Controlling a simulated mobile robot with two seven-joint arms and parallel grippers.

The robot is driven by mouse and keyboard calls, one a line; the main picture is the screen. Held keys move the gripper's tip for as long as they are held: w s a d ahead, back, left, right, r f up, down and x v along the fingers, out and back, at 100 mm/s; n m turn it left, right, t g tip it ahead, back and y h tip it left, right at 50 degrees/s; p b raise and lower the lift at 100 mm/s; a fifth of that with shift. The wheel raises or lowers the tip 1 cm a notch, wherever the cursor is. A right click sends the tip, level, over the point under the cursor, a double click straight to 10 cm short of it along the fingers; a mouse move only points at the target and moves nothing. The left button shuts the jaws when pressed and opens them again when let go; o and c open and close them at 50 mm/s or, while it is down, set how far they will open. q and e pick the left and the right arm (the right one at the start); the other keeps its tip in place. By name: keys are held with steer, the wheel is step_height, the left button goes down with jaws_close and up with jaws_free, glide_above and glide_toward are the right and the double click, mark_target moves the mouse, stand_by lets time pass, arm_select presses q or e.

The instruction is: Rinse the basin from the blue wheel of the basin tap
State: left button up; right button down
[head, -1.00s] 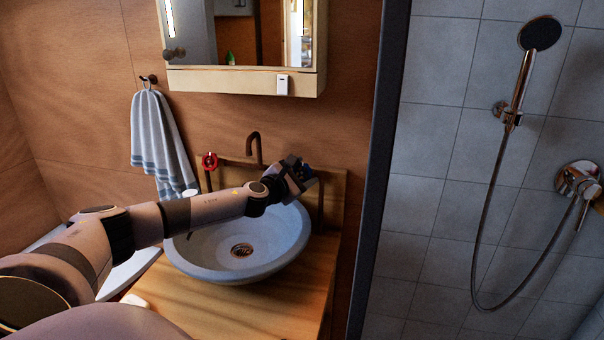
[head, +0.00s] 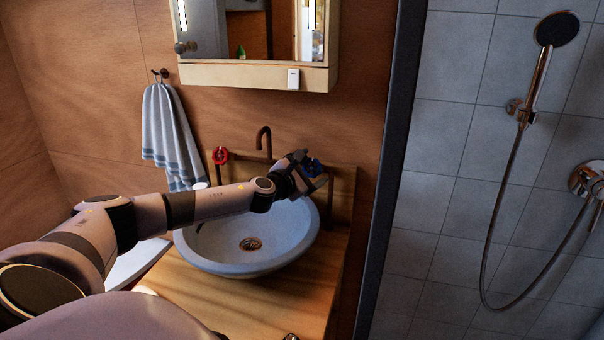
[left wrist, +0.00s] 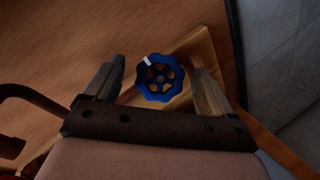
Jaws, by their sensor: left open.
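The round grey basin (head: 205,250) stands on the wooden counter, with a drain in its middle and no water visible in it. The dark tap spout (head: 264,138) rises behind it, with a red wheel (head: 220,155) to its left. The blue wheel (head: 313,167) is to its right, partly hidden by my left gripper (head: 304,170). In the left wrist view the blue wheel (left wrist: 174,72) has a white mark on its upper left rim and sits between the two open fingers, with gaps visible on both sides.
A mirror cabinet (head: 255,77) hangs above the tap. A dark partition edge (head: 392,160) and the shower hose (head: 497,220) are to the right. The wooden counter (head: 270,312) is mostly clear in front.

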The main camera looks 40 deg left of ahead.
arm_select(q)
steer(key=v, duration=0.6)
steer(key=shift+b, duration=0.4)
steer(key=shift+r, duration=0.1)
